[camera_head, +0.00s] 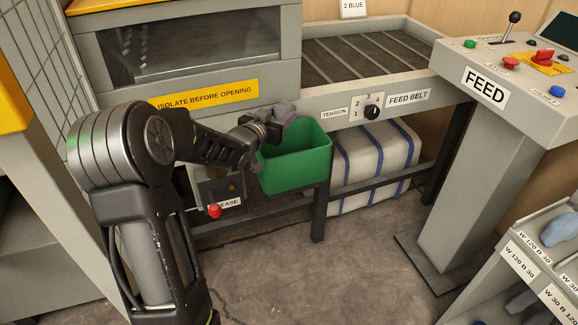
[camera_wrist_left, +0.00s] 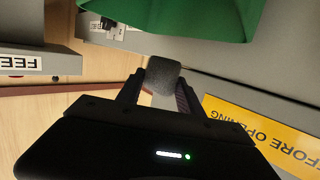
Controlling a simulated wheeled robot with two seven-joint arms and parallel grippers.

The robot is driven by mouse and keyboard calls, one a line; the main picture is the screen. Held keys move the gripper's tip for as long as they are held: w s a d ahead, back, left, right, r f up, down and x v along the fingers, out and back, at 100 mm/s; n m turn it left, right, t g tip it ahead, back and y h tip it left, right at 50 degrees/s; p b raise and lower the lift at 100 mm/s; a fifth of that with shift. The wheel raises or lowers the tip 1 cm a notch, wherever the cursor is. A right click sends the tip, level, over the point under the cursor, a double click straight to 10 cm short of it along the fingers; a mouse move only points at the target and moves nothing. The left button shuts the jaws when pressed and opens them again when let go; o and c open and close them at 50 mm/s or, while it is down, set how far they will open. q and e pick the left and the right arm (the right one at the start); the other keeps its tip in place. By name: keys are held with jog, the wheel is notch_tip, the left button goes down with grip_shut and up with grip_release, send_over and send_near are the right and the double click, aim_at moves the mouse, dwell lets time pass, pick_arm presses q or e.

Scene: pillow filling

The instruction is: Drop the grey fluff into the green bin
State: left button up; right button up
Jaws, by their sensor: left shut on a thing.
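The green bin (camera_head: 296,168) hangs at the front of the machine below the feed belt; its wall also shows at the top of the left wrist view (camera_wrist_left: 190,15). My left gripper (camera_head: 274,120) is at the bin's upper left rim in the head view. It is shut on the grey fluff (camera_head: 284,110), a small dark grey lump. In the left wrist view the fluff (camera_wrist_left: 162,74) sits between the two fingers (camera_wrist_left: 160,92). The inside of the bin is mostly hidden, and I cannot tell whether the fluff is fully over its opening. My right gripper is not in view.
The feed belt frame (camera_head: 400,88) runs behind the bin. A white bale with blue straps (camera_head: 362,165) stands below it. The feed console (camera_head: 505,80) and a labelled rack (camera_head: 530,262) are at the right. A red knob (camera_head: 215,211) sticks out below the bin's left.

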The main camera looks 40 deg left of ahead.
pick_arm(q)
jog(key=shift+f, duration=0.55)
jog(key=o, duration=1.4)
jog(key=shift+o, duration=0.2)
jog(key=shift+s, duration=0.15)
jog(key=v, duration=0.7)
jog(key=shift+s, duration=0.3)
jog(key=shift+d, duration=0.1)
